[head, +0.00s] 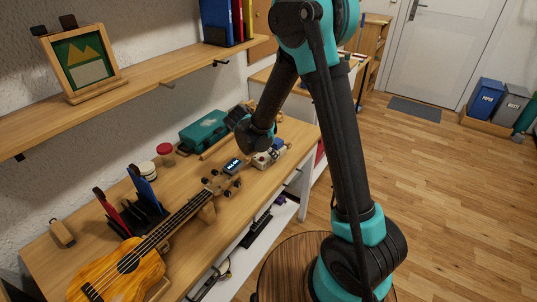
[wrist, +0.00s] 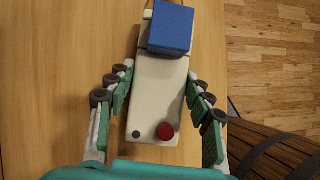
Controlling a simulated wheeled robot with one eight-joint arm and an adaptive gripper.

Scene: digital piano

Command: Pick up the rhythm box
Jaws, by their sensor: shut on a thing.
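The rhythm box (wrist: 160,100) appears to be the long off-white box with a red knob and a small dark knob in the wrist view. A blue block (wrist: 171,28) sits on its far end. My gripper (wrist: 157,88) is shut on the box, with a green-padded finger along each long side. In the head view the box (head: 262,160) is small near the right end of the wooden bench, under my wrist and partly hidden. I cannot tell whether it touches the bench.
A ukulele (head: 125,262) lies on the bench (head: 88,238), its head close to the box. A teal case (head: 203,130) is behind. A black stand (head: 140,213), a red-lidded jar (head: 166,155) and a shelf (head: 150,70) are to the left. A round wooden stool (head: 285,275) stands in front.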

